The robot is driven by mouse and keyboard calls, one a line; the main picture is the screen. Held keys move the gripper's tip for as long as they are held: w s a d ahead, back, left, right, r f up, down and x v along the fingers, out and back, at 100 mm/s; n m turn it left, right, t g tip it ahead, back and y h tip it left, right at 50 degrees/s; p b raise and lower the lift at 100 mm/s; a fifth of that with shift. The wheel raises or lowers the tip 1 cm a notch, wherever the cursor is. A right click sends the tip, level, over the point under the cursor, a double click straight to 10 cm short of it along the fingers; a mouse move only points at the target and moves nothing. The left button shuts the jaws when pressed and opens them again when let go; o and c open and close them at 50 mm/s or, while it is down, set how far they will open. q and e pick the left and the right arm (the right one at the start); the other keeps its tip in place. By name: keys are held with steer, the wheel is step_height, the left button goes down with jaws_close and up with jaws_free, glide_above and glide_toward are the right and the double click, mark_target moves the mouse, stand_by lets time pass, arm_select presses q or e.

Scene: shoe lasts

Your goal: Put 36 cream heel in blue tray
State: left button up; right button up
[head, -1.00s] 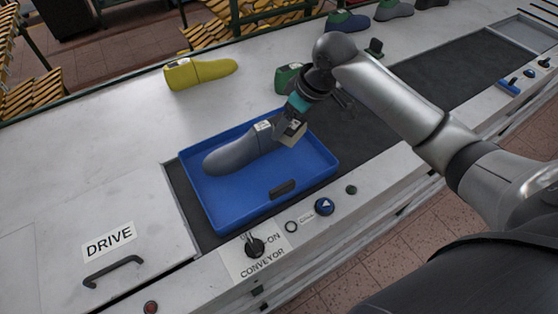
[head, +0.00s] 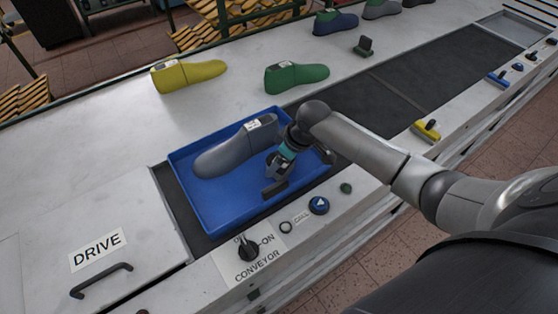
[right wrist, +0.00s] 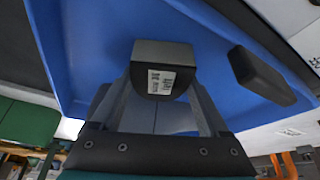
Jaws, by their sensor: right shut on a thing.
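The blue tray (head: 228,207) sits on the dark conveyor belt. A grey shoe last (head: 225,155) with a white label on top lies along its back side. My right gripper (head: 275,168) reaches down into the tray's right half, beside the last. In the right wrist view its two fingers (right wrist: 163,115) are shut on a small heel block (right wrist: 162,52) with a printed white label. The block looks grey in this light; its size number is too small to read. The blue tray floor (right wrist: 95,45) lies behind it. My left gripper is not in view.
A dark block (head: 275,188) is at the tray's front wall. A yellow last (head: 188,76) and a green last (head: 296,78) lie on the table behind. The conveyor switch (head: 249,248) is in front.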

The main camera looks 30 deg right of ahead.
steer(key=shift+f, duration=0.15)
steer(key=o, duration=1.3)
steer(key=shift+d+r, duration=0.1)
steer(key=shift+r, duration=0.35)
steer(key=p+v, duration=0.2)
steer(key=v, duration=0.9)
steer(key=shift+s+r, duration=0.2)
